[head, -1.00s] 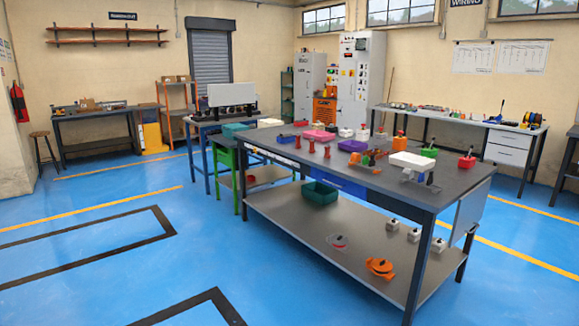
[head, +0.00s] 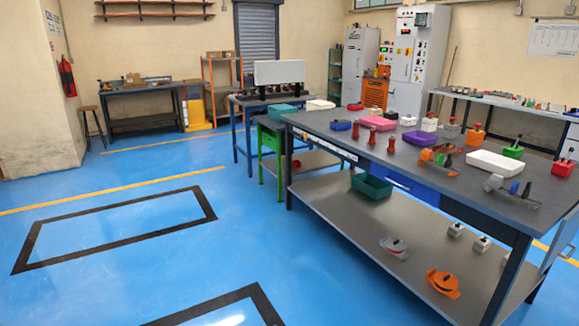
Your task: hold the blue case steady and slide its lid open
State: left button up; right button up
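A small blue box (head: 341,125) sits on the dark top of the large workbench (head: 331,138), near its far left part. It may be the blue case, but it is too small to make out a lid or tell whether it is open. Neither of my grippers is in view, and nothing touches the blue box.
A teal bin (head: 371,186) and orange part (head: 443,283) lie on the lower shelf. The blue floor at left is clear.

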aim_at(341, 127)
jog(key=i+u, duration=0.2)
jog(key=i, duration=2.15)
jog(key=i+j+z, duration=0.2)
jog(key=i, duration=0.35)
jog(key=i+j+z, duration=0.15)
jog(key=i, duration=0.35)
jog(key=i+j+z, duration=0.15)
jog(key=i+z, duration=0.2)
jog(key=i+j+z, duration=0.25)
jog(key=i+z, duration=0.15)
